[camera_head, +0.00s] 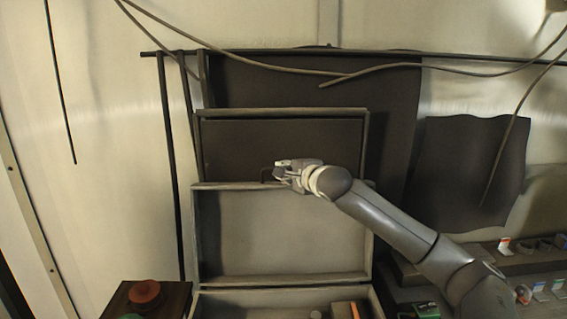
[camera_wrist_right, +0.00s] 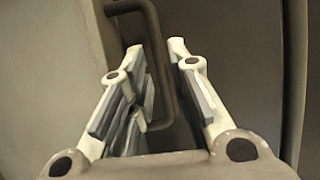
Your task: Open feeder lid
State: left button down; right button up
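The feeder lid (camera_head: 280,232) stands raised behind the feeder box (camera_head: 240,303), its pale framed inner face toward me. The box shows open at the bottom of the head view. A dark bent handle (camera_head: 265,174) is at the lid's top edge. My right gripper (camera_head: 279,171) is at this handle. In the right wrist view the handle (camera_wrist_right: 158,50) runs between the two fingers of my right gripper (camera_wrist_right: 155,48). The fingers stand apart, with visible gaps around the bar; I see no firm clamp. My left gripper is not in view.
A dark framed panel (camera_head: 280,145) stands behind the lid. Cables (camera_head: 300,72) hang across the wall. A dark block with a red knob (camera_head: 145,292) is at lower left. A shelf (camera_head: 520,262) with small items is at right. Wall space at left is clear.

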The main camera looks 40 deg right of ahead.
jog(key=shift+p+x, duration=0.55)
jog(key=shift+x, duration=0.9)
grip_shut()
